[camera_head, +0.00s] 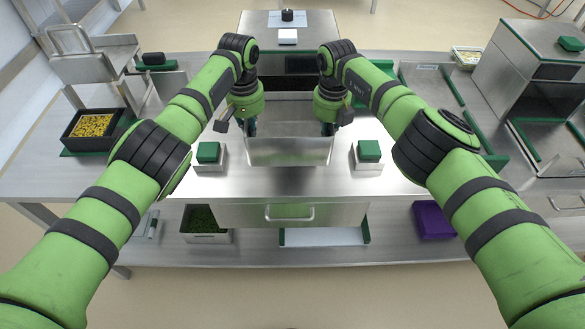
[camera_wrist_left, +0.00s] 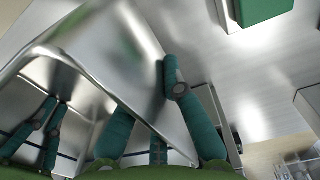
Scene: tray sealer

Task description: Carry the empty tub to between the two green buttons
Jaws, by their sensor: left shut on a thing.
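The empty tub (camera_head: 290,152) is a shiny steel box, in the middle of the head view. It is roughly level, between and slightly behind the two green buttons; I cannot tell if it touches the surface. The left button (camera_head: 208,152) and right button (camera_head: 369,150) sit on small steel blocks. My left gripper (camera_head: 249,128) is shut on the tub's left wall; the left wrist view shows the wall (camera_wrist_left: 150,70) between its fingers (camera_wrist_left: 160,120). My right gripper (camera_head: 328,129) is at the tub's right wall, its fingers mostly hidden. A green button (camera_wrist_left: 262,8) also shows in the left wrist view.
The steel sealer (camera_head: 287,23) stands behind the tub. A black crate of yellow pieces (camera_head: 92,128) is at left, a steel machine (camera_head: 530,75) at right. A drawer front with handle (camera_head: 290,214) lies below. A green-filled bin (camera_head: 203,222) and purple box (camera_head: 432,220) stand on the lower shelf.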

